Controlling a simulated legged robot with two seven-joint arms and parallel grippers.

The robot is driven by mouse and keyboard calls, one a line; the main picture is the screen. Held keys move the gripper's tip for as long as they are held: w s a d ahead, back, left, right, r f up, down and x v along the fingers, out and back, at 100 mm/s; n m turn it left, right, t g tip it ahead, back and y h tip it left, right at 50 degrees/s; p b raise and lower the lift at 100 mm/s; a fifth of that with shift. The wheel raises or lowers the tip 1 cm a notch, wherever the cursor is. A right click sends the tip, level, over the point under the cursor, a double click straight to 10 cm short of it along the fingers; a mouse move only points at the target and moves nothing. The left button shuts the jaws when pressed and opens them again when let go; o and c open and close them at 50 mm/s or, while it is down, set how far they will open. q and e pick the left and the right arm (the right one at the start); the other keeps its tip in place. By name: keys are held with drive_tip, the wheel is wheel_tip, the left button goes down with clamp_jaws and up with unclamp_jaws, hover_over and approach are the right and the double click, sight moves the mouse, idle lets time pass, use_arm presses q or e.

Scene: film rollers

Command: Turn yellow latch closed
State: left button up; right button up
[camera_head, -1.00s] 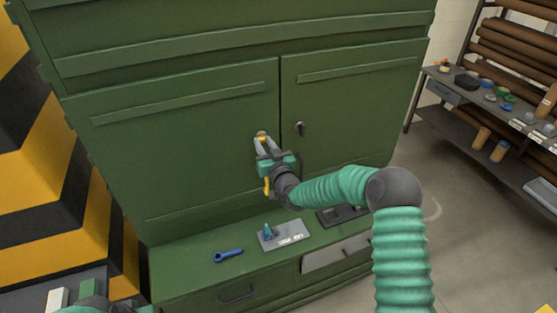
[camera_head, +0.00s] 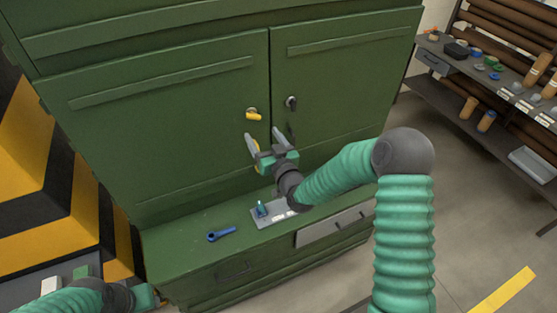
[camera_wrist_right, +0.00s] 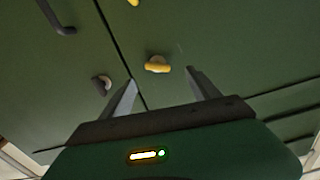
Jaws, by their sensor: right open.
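The yellow latch (camera_head: 253,115) is on the left green cabinet door, close to the seam. Its yellow bar lies about level, pointing right towards the seam; it also shows in the right wrist view (camera_wrist_right: 157,65). My right gripper (camera_head: 264,138) is open and empty just below the latch, apart from it. In the wrist view its fingers (camera_wrist_right: 160,79) stand spread, with the latch beyond them. My left gripper (camera_head: 145,295) is low at the left edge, and its fingers cannot be made out.
A dark latch (camera_head: 291,102) is on the right door. A yellow handle (camera_head: 257,160) is partly hidden behind my gripper. The ledge below holds a blue tool (camera_head: 221,234) and a grey plate (camera_head: 268,216). A shelf (camera_head: 450,80) stands at the right.

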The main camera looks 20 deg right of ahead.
use_arm(q)
drive_tip(key=shift+d+f+b, duration=0.2)
drive_tip(key=shift+f+b, duration=0.1)
use_arm(e)
drive_tip(key=s+d, duration=0.1)
drive_tip(key=s, duration=0.9)
drive_tip(key=shift+f, duration=0.1)
use_arm(q)
drive_tip(key=shift+w+f, duration=0.1)
drive_tip(key=shift+f, duration=0.1)
drive_tip(key=shift+a, duration=0.1)
use_arm(e)
drive_tip(key=shift+a, duration=0.1)
